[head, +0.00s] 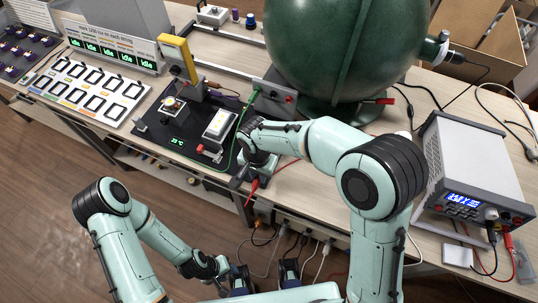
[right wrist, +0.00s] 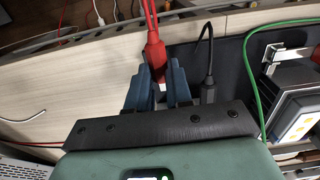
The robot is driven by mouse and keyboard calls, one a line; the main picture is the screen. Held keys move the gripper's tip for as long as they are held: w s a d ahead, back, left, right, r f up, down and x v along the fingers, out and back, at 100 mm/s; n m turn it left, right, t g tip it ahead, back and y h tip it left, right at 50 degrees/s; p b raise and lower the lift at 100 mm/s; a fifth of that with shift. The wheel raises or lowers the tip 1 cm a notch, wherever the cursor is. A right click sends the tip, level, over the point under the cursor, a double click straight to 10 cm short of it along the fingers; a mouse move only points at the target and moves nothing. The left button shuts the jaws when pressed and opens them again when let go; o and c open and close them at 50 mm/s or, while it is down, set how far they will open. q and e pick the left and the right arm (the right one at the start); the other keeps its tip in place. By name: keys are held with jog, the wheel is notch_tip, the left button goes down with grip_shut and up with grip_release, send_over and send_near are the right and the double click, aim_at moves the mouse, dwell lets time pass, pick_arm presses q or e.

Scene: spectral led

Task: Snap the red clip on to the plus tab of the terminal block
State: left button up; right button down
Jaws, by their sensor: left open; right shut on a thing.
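My right gripper (head: 258,172) is shut on the red clip (head: 252,186), near the front edge of the bench. In the right wrist view the red clip (right wrist: 154,50) sits between the blue fingertips (right wrist: 160,80), with its red lead running up out of frame. A black clip (right wrist: 208,88) on a black lead is just right of the fingers. A small block with a red part (head: 209,152) stands on the black mat, left of my right gripper; I cannot make out a plus mark on it. My left gripper (head: 264,277) is open and empty, low in front of the bench.
The black mat (head: 160,140) also carries a white-topped unit (head: 219,125). A green lead (head: 236,140) runs near my right gripper. A large green sphere (head: 340,45) stands behind my right arm. A power supply (head: 470,165) stands at the right.

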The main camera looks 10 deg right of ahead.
pick_arm(q)
jog(key=shift+w+r+p, duration=0.3)
jog(key=shift+r+p, duration=0.2)
jog(key=shift+r, duration=0.15)
pick_arm(e)
jog(key=shift+w+d, duration=0.5)
jog(key=shift+w, duration=0.3)
jog(key=shift+w+d, duration=0.45)
jog(key=shift+w, duration=0.3)
jog(key=c, duration=1.7)
grip_release()
grip_shut()
jog(key=shift+w+d, duration=0.1)
jog(key=shift+w, duration=0.05)
jog(key=shift+w+d+p, duration=0.45)
jog(key=shift+w+d, duration=0.05)
jog(key=shift+w, duration=0.35)
pick_arm(q)
jog(key=shift+w+r, duration=0.2)
jog(key=shift+r, duration=0.25)
